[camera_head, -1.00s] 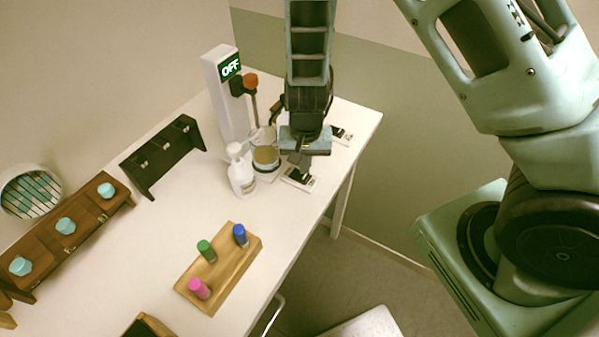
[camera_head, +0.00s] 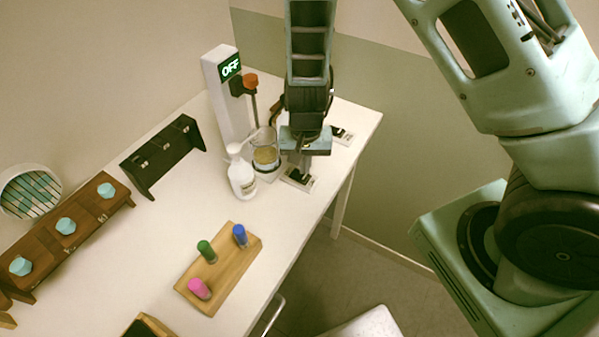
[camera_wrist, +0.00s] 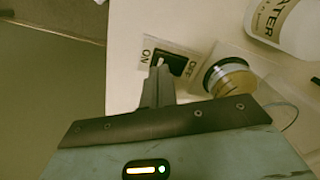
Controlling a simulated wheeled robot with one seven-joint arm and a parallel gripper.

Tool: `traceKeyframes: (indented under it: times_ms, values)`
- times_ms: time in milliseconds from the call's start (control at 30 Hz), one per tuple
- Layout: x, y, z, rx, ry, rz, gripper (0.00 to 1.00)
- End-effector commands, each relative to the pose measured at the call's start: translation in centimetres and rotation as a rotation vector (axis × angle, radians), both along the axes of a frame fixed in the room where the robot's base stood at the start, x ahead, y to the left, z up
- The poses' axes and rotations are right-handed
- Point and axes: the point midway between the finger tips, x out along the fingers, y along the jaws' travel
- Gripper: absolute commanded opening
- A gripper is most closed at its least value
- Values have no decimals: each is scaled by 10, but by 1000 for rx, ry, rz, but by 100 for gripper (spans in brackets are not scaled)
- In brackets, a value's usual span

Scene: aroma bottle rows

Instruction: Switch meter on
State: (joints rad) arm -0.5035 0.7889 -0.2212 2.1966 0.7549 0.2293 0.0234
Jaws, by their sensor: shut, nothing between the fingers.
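The meter (camera_head: 226,105) is a tall white post with a dark display that reads OFF in lit letters. A white plate with a black rocker switch (camera_head: 299,179) lies near the table's front edge. In the wrist view the switch (camera_wrist: 176,63) has ON printed on the left and OFF on the right. My gripper (camera_head: 300,166) points down over this switch, shut and empty. In the wrist view its fingertips (camera_wrist: 159,72) are at the ON side of the switch. I cannot tell whether they touch it.
A glass beaker (camera_head: 265,148) with yellowish contents stands just left of my gripper. A white WATER bottle (camera_head: 241,176) is beside it. Another switch plate (camera_head: 341,134) lies behind. A wooden block with colored vials (camera_head: 220,270) is nearer. The table's front edge is close.

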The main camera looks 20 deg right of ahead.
Motion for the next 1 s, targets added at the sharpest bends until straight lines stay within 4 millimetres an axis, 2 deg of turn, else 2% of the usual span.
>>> traceKeyframes:
  times_ms: [1000]
  values:
    - [0,0,-10,0,0,-1,0]
